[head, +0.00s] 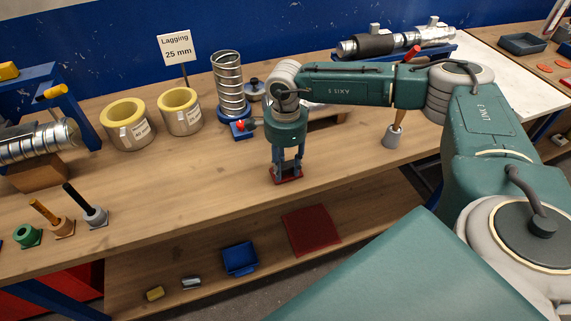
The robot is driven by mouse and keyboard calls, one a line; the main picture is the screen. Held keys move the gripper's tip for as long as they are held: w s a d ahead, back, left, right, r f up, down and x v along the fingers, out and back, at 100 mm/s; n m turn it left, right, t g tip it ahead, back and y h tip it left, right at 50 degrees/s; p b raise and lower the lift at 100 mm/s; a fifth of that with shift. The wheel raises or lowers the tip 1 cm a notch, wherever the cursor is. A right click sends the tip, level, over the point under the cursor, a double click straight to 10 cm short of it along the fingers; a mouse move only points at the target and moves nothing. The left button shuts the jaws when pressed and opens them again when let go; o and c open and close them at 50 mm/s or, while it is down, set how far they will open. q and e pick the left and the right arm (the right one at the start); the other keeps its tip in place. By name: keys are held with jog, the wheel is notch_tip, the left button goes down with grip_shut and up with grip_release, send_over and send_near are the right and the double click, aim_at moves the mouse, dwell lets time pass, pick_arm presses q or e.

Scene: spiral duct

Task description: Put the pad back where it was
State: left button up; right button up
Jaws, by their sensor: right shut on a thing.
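My right gripper (287,168) points down over the front part of the wooden bench (190,185). It is shut on a small dark red pad (286,177), which shows as a flat piece below the fingertips. The fingers hide part of the pad. I cannot tell whether the pad touches the bench top or is just above it. My left gripper is not in view.
A larger red mat (312,229) and a blue tray (240,258) lie on the lower shelf. A spiral duct (229,85) stands behind my gripper, with yellow lagging rings (128,125) to its left. A handled tool (395,133) stands right. Bench is clear left of my gripper.

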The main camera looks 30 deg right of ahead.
aim_at(286, 167)
jog(key=shift+f, duration=0.1)
jog(key=o, duration=0.6)
jog(key=shift+f, duration=0.1)
jog(key=o, duration=0.4)
jog(key=shift+r, duration=0.2)
notch_tip(286, 167, up, 12)
jog(key=b, duration=0.3)
jog(key=shift+b, duration=0.4)
